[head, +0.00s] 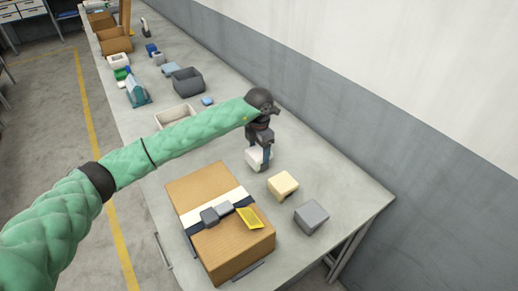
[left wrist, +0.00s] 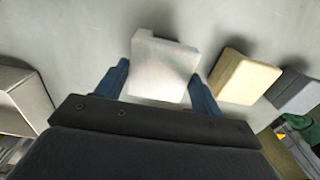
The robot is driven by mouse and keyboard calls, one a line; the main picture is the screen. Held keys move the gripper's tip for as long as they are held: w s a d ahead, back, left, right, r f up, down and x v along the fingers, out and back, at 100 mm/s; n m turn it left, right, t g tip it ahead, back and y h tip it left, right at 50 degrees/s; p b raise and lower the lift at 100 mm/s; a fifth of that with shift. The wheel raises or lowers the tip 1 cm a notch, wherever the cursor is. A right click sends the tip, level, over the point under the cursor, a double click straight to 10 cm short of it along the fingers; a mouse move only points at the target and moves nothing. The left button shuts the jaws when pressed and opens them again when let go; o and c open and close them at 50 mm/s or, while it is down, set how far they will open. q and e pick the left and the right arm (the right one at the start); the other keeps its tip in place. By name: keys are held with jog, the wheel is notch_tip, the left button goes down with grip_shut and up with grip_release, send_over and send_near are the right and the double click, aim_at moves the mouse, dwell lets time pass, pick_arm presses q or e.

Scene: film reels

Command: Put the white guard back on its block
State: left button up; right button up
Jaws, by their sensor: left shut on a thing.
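The white guard (head: 252,160) is a small pale, boxy piece at the middle of the table. My left gripper (head: 262,153) points down at it, with its blue fingers on either side. In the left wrist view the white guard (left wrist: 162,66) sits between the two blue fingers (left wrist: 158,84), which are shut on it. I cannot tell whether it touches the table. A cream block (head: 283,185) and a grey block (head: 312,216) stand to its right, nearer the front. Which block belongs to the guard is not clear. My right gripper is not in view.
A brown box (head: 190,193) with a pale band, grey pieces and a yellow piece on top stands in front of the guard. A pale open bin (head: 187,108) and a dark grey bin (head: 188,85) stand farther back. The wall runs along the right.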

pick_arm(q)
jog(key=shift+f, duration=0.1)
jog(key=o, duration=0.8)
jog(key=shift+o, duration=0.8)
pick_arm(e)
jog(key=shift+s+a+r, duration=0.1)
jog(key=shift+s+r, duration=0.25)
